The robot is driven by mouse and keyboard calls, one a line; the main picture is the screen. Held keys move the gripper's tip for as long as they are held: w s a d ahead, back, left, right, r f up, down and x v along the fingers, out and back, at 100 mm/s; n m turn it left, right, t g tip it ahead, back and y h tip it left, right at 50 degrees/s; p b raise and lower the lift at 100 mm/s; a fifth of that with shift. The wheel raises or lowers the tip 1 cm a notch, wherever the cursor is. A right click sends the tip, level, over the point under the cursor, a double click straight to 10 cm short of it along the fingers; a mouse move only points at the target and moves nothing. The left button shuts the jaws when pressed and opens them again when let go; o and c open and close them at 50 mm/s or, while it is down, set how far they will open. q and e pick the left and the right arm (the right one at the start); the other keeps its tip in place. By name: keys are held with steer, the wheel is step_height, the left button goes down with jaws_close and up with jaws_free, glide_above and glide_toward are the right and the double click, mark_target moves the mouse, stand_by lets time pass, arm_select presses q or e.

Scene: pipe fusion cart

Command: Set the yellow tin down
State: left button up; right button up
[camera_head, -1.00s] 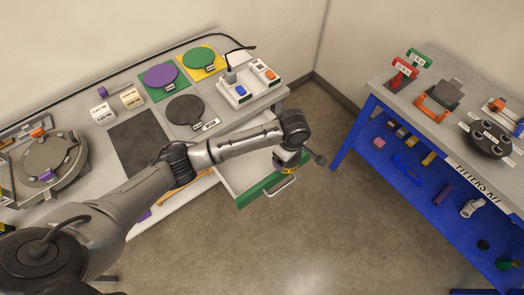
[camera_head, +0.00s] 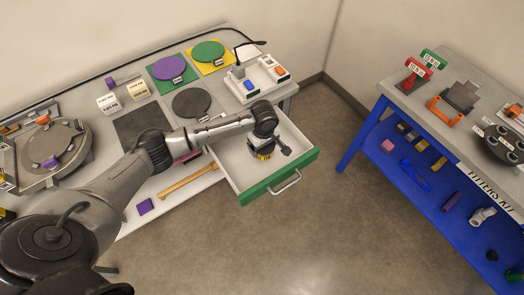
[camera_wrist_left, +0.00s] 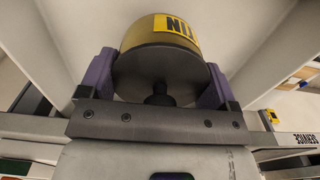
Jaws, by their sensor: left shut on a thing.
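The yellow tin (camera_head: 265,155) has a black-lettered label and a dark grey end. My left gripper (camera_head: 266,146) is shut on it and points down inside the open drawer (camera_head: 232,165), which has a green front (camera_head: 280,176). In the left wrist view the tin (camera_wrist_left: 165,50) sits between the purple finger pads of my left gripper (camera_wrist_left: 160,75), with pale drawer walls around it. I cannot tell whether the tin touches the drawer floor. My right gripper is out of view.
The drawer's bar handle (camera_head: 287,182) sticks out over open floor. The grey bench top above holds coloured discs, a black round pad (camera_head: 192,103) and a white device (camera_head: 255,78). A blue-legged table (camera_head: 430,170) stands apart on the right.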

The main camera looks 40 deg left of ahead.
mark_target(262, 150)
arm_select(q)
steer(key=shift+a+f, duration=0.2)
steer(key=shift+a, duration=0.15)
steer(key=shift+f+b, duration=0.65)
steer(key=shift+f, duration=1.35)
steer(key=o, duration=0.8)
steer(key=shift+f, duration=0.1)
step_height(262, 150, up, 11)
steer(key=p, duration=0.2)
steer(key=shift+f+p, duration=0.2)
steer(key=shift+p, duration=0.15)
steer(key=shift+r, duration=0.85)
